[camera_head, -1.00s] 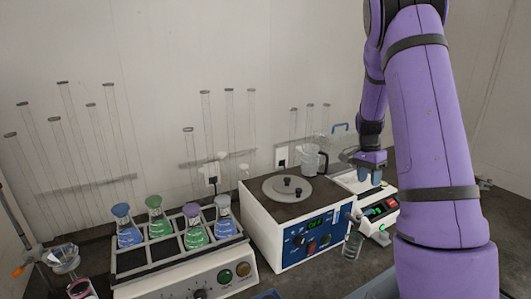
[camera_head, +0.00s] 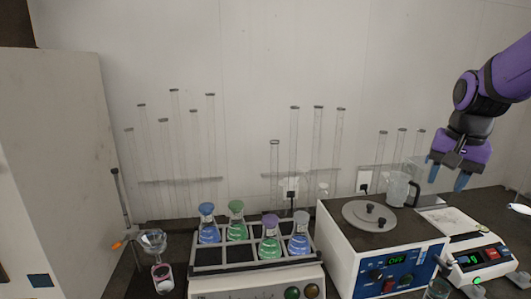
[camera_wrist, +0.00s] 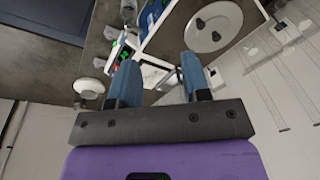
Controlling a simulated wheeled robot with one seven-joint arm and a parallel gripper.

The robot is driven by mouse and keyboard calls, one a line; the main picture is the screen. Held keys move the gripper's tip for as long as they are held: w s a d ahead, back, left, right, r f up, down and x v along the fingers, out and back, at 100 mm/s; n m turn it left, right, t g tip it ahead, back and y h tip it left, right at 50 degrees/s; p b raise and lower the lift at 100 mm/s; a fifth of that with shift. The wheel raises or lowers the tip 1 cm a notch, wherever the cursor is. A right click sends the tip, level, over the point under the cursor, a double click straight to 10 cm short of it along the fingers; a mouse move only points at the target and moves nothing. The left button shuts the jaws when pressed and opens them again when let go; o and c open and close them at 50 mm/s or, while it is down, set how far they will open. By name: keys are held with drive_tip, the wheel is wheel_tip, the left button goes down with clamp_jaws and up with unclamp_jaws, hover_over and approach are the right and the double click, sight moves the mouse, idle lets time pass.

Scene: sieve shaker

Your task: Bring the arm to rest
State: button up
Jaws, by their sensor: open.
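My gripper (camera_head: 447,174) is at the right in the head view, attached to my purple arm, raised in the air above the white balance (camera_head: 468,265). Its two blue fingers are apart, with nothing between them. In the wrist view my gripper (camera_wrist: 158,75) also shows its blue fingers spread and empty. The fingers look clear of the bench and its instruments.
A water bath (camera_head: 345,242) with a round lid stands left of the balance, with a clear jug (camera_head: 397,189) behind. A shaker (camera_head: 255,278) holds several coloured flasks. Tall glass tubes stand along the wall. A funnel stand (camera_head: 117,215) is at the left.

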drive_tip(key=s+a+r+n+t, duration=0.3)
drive_tip(key=s+a+n, duration=0.5)
drive_tip(key=s+a, duration=0.3)
drive_tip(key=s+r, duration=0.1)
drive_tip(key=s, duration=0.3)
drive_tip(key=shift+s+a, duration=0.25)
drive_tip(key=shift+s, duration=0.05)
drive_tip(key=m+g, duration=0.3)
drive_tip(key=m, duration=1.4)
hover_over(463, 258)
drive_tip(key=s, duration=0.2)
wheel_tip(463, 258, down, 23)
drive_tip(key=f, duration=0.3)
drive_tip(key=w+f, duration=0.1)
drive_tip(key=f, duration=0.2)
drive_tip(key=w+f, duration=0.1)
drive_tip(key=f, duration=0.2)
drive_tip(key=shift+d+f, duration=0.15)
drive_tip(key=shift+f, duration=0.1)
